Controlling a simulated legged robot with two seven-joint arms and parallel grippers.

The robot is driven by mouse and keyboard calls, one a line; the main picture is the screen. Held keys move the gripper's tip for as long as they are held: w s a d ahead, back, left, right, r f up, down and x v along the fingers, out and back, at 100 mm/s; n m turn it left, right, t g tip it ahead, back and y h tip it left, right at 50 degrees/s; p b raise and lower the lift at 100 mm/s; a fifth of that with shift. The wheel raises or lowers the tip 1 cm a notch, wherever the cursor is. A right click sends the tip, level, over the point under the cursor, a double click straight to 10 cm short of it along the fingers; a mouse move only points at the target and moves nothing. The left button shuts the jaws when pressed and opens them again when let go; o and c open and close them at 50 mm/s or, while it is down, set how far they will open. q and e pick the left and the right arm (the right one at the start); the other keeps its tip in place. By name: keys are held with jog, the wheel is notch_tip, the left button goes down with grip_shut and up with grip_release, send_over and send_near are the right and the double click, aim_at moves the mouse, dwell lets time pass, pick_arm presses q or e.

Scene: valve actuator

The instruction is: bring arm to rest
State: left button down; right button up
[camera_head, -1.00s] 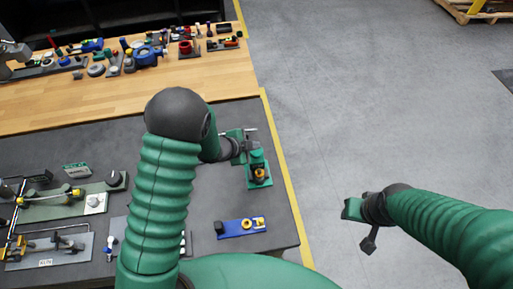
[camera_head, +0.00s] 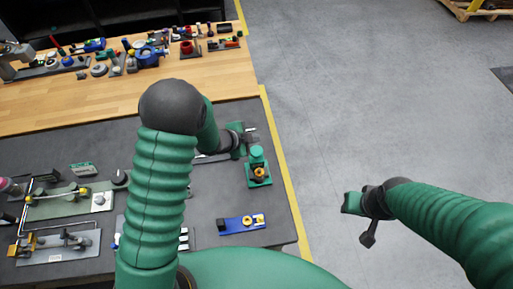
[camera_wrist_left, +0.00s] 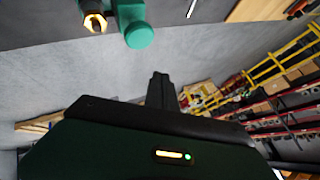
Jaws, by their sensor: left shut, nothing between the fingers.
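The green valve actuator (camera_head: 258,170) stands upright near the right edge of the dark bench top, with an orange-yellow fitting on its front. My left gripper (camera_head: 251,136) is just behind and above it in the head view, shut and empty. The two appear apart. In the left wrist view my shut fingers (camera_wrist_left: 160,90) point toward open floor, and the actuator's round green cap (camera_wrist_left: 139,36) shows at the top, clear of them. My right gripper (camera_head: 357,212) hangs over the floor right of the bench; its finger opening cannot be made out.
A blue fixture (camera_head: 242,224) lies near the bench's front right. A green panel with valves (camera_head: 70,202) and a grey plate with fittings (camera_head: 58,247) are at left. Several parts line the wooden table (camera_head: 110,95) behind. Floor to the right is free.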

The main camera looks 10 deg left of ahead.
dwell(0.6)
pick_arm(q)
jog(key=shift+a+f+b, duration=0.15)
jog(key=shift+a+b, duration=0.05)
jog(key=shift+b, duration=0.1)
jog(key=s+a+f+n+g+y+b, duration=0.1)
jog(key=s+a+f+n+y+b, duration=0.25)
jog(key=s+n+b, duration=0.3)
jog(key=s+a+f+n+g+y+b, duration=0.2)
jog(key=s+a+n+b, duration=0.3)
jog(key=s+b, duration=0.15)
jog(key=s+d+n+g+b, duration=0.1)
jog(key=s+n, duration=0.3)
jog(key=s, duration=0.5)
jog(key=shift+s+d+f+g+h+b, duration=0.15)
jog(key=shift+s+d+g+h+b, duration=0.2)
jog(key=shift+g, duration=0.25)
